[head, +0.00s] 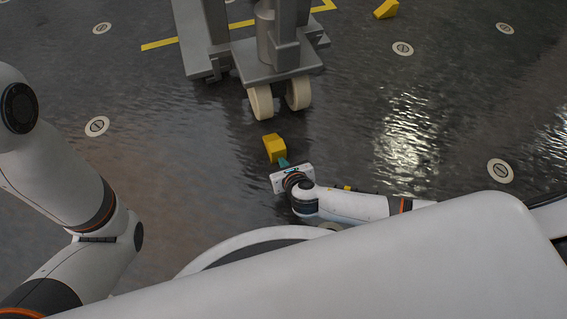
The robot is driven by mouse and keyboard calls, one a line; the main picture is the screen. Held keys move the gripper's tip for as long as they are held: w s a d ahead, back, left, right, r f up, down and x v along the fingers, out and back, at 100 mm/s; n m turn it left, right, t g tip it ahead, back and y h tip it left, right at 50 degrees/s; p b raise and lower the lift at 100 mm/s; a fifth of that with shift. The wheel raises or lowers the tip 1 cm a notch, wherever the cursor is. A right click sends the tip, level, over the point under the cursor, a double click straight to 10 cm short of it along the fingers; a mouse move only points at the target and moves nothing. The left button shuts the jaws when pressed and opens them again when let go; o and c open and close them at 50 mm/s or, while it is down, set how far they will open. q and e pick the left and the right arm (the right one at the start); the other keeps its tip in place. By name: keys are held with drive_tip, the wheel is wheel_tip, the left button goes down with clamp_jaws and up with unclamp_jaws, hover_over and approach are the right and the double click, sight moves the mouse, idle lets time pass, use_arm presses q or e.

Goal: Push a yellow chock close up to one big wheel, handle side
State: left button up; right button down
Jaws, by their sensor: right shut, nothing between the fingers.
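A yellow chock (274,148) lies on the floor just in front of a grey stand's cream wheels, the left wheel (261,103) and the right wheel (299,94). A strip of floor shows between the chock and the left wheel. My right gripper (283,162) is shut and empty, low at the near side of the chock. Its fingertips are at or very near the chock; I cannot tell if they touch. A second yellow chock (386,9) lies at the top right. My left arm shows at the left, but its gripper is out of view.
The grey stand (277,68) rises above the wheels, with a grey leg to its left. Yellow floor lines (160,44) and round floor discs (97,126) mark the dark, shiny floor. The floor right of the wheels is clear.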

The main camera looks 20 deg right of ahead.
sight(278, 149)
drive_tip(key=shift+w, duration=0.1)
drive_tip(key=shift+w+a+p, duration=0.1)
drive_tip(key=shift+w+p, duration=0.25)
drive_tip(key=shift+w, duration=2.7)
drive_tip(key=p+v, duration=0.3)
drive_tip(key=shift+r, duration=0.1)
drive_tip(key=shift+p+v, duration=1)
drive_tip(key=shift+v, duration=0.05)
drive_tip(key=shift+s, duration=0.45)
drive_tip(key=shift+a+r+p, duration=0.1)
drive_tip(key=shift+p, duration=0.2)
